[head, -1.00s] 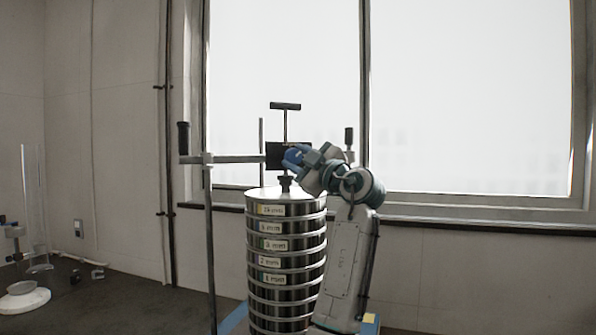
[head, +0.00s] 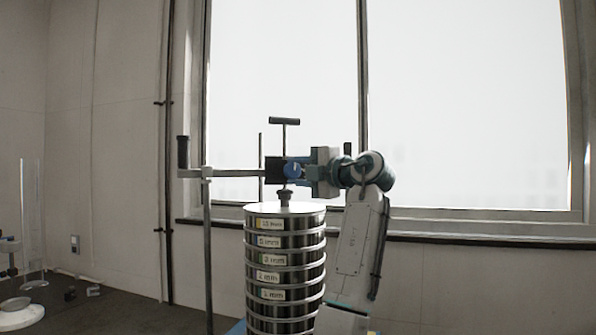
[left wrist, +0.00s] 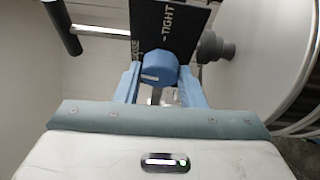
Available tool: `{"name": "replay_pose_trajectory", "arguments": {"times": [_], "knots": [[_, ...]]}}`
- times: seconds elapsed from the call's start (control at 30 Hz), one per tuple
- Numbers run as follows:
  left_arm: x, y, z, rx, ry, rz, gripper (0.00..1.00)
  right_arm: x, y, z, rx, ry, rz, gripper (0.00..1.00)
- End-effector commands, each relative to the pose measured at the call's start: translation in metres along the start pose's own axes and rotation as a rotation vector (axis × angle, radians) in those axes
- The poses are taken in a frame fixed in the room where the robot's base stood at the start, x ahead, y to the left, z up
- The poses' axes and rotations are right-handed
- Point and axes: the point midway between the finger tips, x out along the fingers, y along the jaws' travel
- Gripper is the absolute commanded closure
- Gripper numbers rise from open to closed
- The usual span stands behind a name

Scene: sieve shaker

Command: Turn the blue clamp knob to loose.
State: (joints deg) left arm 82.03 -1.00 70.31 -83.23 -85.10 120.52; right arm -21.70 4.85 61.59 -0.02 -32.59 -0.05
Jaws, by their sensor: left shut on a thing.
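The blue clamp knob (left wrist: 158,68) sits on a black plate (left wrist: 176,22) with white LOOSE and TIGHT lettering. In the left wrist view TIGHT is right of the knob's top and LOOSE, partly hidden, is to the left. My left gripper (left wrist: 160,78) has its two blue fingers on either side of the knob and is shut on it. In the head view the left gripper (head: 300,170) reaches the knob from the right, roughly level. The black clamp block (head: 273,169) is left of it. I cannot tell exactly where the knob points. My right gripper is not in view.
A stack of labelled sieves (head: 284,262) stands under the clamp. A crossbar (head: 235,173) joins the clamp to an upright rod (head: 208,245) at left. A black T-handle (head: 284,121) rises above. Clear glassware (head: 32,215) stands far left.

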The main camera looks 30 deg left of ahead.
Motion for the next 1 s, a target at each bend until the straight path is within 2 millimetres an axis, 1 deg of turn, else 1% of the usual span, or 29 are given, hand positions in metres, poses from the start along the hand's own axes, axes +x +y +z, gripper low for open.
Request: {"name": "replay_pose_trajectory", "arguments": {"times": [0.3,0.57,0.83,0.87,0.93,1.0], "knots": [[0.0,0.001,0.0,-0.104,0.004,-0.042,0.87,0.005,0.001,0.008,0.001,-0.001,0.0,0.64],[0.0,0.0,0.0,-0.123,0.004,-0.05,0.87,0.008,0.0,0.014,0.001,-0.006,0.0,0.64],[0.0,0.0,0.0,-0.123,0.004,-0.05,0.87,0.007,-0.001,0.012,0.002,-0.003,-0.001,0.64],[0.0,0.0,0.0,-0.123,0.004,-0.05,0.58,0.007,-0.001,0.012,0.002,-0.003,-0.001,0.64],[0.0,0.0,0.0,-0.122,0.004,-0.05,0.45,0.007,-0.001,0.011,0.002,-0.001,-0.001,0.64],[0.0,0.0,0.0,-0.122,0.004,-0.05,0.43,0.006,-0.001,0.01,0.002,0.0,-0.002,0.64]]}}
